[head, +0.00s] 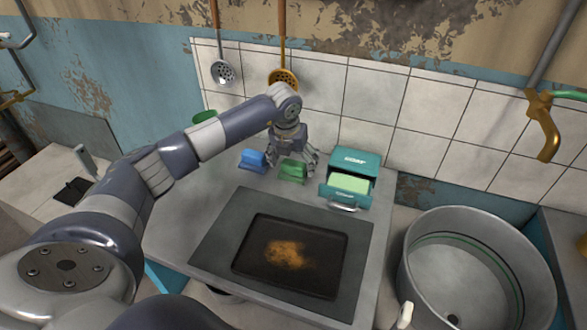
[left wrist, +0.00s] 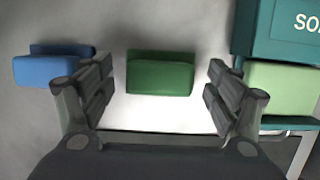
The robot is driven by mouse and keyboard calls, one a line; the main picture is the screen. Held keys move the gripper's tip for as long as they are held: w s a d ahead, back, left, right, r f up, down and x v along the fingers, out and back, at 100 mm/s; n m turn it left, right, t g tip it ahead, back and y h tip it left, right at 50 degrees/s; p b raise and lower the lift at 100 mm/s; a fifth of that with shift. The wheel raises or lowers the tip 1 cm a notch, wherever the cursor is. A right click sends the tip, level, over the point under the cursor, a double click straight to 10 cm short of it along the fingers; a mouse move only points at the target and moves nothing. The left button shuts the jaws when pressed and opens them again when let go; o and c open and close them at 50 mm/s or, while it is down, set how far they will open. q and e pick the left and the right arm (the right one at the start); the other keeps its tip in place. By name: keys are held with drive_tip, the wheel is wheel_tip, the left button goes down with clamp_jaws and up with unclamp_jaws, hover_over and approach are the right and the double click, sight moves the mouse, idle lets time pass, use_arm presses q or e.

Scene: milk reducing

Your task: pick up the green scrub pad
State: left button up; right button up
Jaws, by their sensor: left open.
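The green scrub pad (head: 293,171) lies on the grey counter near the tiled wall, between a blue pad and a teal soap box. In the left wrist view the green pad (left wrist: 160,73) sits centred between my fingers. My left gripper (head: 284,152) is above and behind it in the head view. In the left wrist view my left gripper (left wrist: 158,90) is open, with one finger on each side of the pad and a gap on both sides. Nothing is held. My right gripper is not in view.
The blue pad (head: 252,160) stands left of the green pad. The teal box (head: 364,158) with an open drawer holding light green soap (head: 350,183) is to the right. A dark stained tray (head: 290,255) lies in front. A round metal basin (head: 465,265) is at right.

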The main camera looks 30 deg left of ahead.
sight(295, 160)
use_arm(q)
drive_tip(key=shift+w+f, duration=0.15)
drive_tip(key=shift+f, duration=0.3)
drive_tip(key=shift+c, duration=0.3)
drive_tip(key=c, duration=1.1)
drive_tip(key=shift+r, duration=0.15)
drive_tip(key=shift+r+p, duration=0.5)
drive_tip(key=shift+r, duration=0.1)
wheel_tip(295, 160, up, 3)
drive_tip(key=shift+f+p, duration=0.15)
drive_tip(key=shift+p, duration=0.75)
drive_tip(key=s, duration=0.2)
drive_tip(key=s+p, duration=0.1)
drive_tip(key=s, duration=0.1)
drive_tip(key=s+d, duration=0.1)
drive_tip(key=s, duration=0.2)
drive_tip(key=shift+s+d+p, duration=0.1)
drive_tip(key=shift+p, duration=0.3)
drive_tip(key=s, duration=0.2)
drive_tip(key=s+d, duration=0.1)
drive_tip(key=s, duration=0.4)
drive_tip(key=shift+s+d+r, duration=0.1)
drive_tip(key=shift+d+r, duration=0.25)
drive_tip(key=shift+s+d+r, duration=0.1)
drive_tip(key=shift+s+d, duration=0.05)
drive_tip(key=shift+s, duration=0.5)
